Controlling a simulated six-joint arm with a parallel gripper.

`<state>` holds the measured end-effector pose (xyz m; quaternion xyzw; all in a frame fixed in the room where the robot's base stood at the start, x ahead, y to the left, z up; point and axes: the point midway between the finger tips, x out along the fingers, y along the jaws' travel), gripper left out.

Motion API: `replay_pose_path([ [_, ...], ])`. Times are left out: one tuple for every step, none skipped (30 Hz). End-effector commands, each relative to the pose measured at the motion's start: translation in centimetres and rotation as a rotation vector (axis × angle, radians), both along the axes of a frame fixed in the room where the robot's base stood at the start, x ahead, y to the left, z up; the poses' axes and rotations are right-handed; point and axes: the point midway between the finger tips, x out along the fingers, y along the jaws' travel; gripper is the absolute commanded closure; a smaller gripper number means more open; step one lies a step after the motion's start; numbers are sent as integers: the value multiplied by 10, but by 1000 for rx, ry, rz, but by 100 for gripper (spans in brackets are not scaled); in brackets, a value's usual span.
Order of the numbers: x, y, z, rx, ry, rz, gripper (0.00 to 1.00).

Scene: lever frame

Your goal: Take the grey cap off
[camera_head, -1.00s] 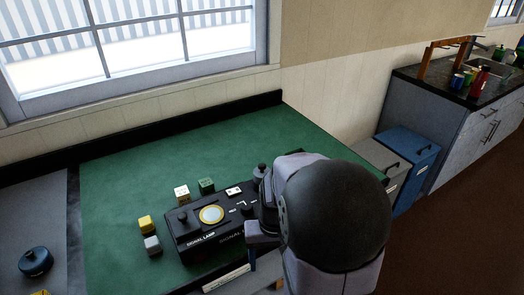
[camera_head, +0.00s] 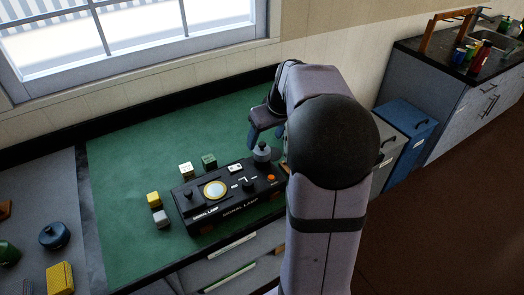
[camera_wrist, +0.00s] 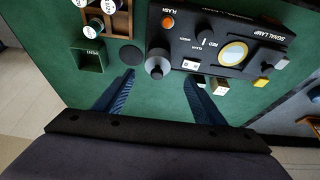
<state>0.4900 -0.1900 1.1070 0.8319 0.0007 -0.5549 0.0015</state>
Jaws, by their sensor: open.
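The grey cap (camera_head: 262,153) is a short cylinder with a dark knob on top. It stands at the back right corner of the black signal lamp box (camera_head: 218,217), and shows in the wrist view (camera_wrist: 157,66) at the edge of the box (camera_wrist: 212,62). My gripper (camera_head: 266,131) is open and empty, just behind and above the cap in the head view. In the wrist view the two blue fingertips (camera_wrist: 160,80) stand apart, one to each side of the cap, and do not touch it.
The box carries a round yellow-rimmed lamp (camera_head: 215,190), small switches and an orange button (camera_head: 271,178). Small white, green, yellow and grey blocks stand beside it. In the wrist view a green tray (camera_wrist: 89,57) and a wooden rack of bottles (camera_wrist: 122,22) lie left of the cap.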

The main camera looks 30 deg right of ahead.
Motion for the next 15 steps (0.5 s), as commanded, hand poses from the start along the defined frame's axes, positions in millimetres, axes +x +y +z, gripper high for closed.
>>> replay_pose_path([
  [1, 0, -2, 1, 2, -1, 36],
  [2, 0, -5, 2, 2, 0, 36],
  [3, 0, -8, 4, 4, -1, 36],
  [4, 0, -10, 4, 4, -1, 36],
  [5, 0, -13, 3, 4, -1, 36],
  [5, 0, -15, 3, 4, -1, 36],
  [6, 0, -17, 3, 3, -2, 36],
  [6, 0, -18, 2, 3, -2, 36],
  [7, 0, -18, 1, 2, -3, 36],
  [7, 0, -18, 1, 2, -3, 36],
  [7, 0, -19, 1, 2, -3, 36],
  [7, -1, -20, 2, 2, -2, 36],
  [8, -1, -21, 2, 3, -2, 36],
  [8, -1, -22, 3, 4, -2, 36],
  [9, -1, -25, 3, 4, -2, 36],
])
